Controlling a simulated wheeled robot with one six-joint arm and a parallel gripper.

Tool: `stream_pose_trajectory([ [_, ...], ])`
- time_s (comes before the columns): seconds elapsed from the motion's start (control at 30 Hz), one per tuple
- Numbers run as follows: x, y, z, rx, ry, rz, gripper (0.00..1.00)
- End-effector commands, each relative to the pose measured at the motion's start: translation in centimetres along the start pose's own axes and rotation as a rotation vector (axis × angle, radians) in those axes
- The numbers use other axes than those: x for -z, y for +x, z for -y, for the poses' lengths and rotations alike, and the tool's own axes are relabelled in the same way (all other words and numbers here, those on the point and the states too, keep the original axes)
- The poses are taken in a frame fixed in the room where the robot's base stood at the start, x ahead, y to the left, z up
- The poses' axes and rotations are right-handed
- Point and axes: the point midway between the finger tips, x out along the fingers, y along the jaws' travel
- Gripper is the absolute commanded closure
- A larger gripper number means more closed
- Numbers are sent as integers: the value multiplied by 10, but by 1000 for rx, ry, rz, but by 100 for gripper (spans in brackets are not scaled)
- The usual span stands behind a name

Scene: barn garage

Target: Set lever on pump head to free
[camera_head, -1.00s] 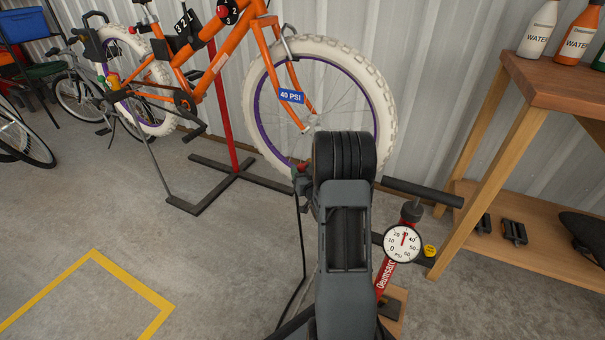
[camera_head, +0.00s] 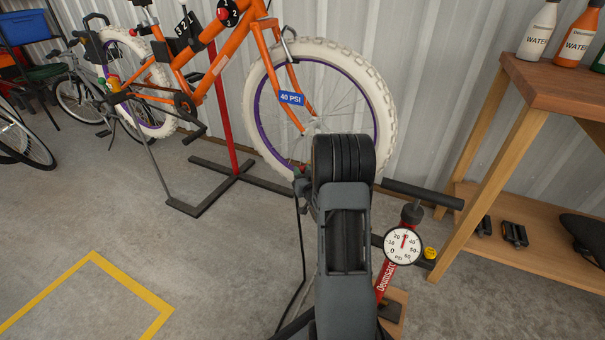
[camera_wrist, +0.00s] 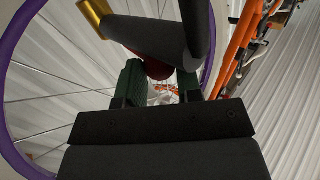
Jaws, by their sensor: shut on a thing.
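The pump head (camera_head: 301,184), dark with a little red, sits low at the bike's front wheel, left of my wrist, with a black hose hanging from it. In the wrist view the pump head (camera_wrist: 150,38) shows close up as dark rounded parts with a red part (camera_wrist: 157,69) and a brass-coloured end at the upper left. My gripper (camera_wrist: 160,85) has its green-black fingers on both sides of the red and dark parts and is shut on them. I cannot tell how far the lever is turned. In the head view my wrist hides the fingers.
The floor pump's gauge (camera_head: 403,245) and black handle (camera_head: 423,193) stand right of my arm. The orange bike's white tyre (camera_head: 376,92) is just ahead. A wooden bench (camera_head: 535,82) with bottles stands right.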

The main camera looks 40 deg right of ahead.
Motion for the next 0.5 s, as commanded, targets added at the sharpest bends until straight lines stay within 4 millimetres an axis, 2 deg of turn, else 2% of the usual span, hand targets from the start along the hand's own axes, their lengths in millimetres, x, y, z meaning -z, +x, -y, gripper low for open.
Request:
stream_pose_trajectory([
  [0.27, 12, 2, 0, -4, 61, 63, 91],
  [0.5, 26, 5, -3, -22, 193, 192, 91],
])
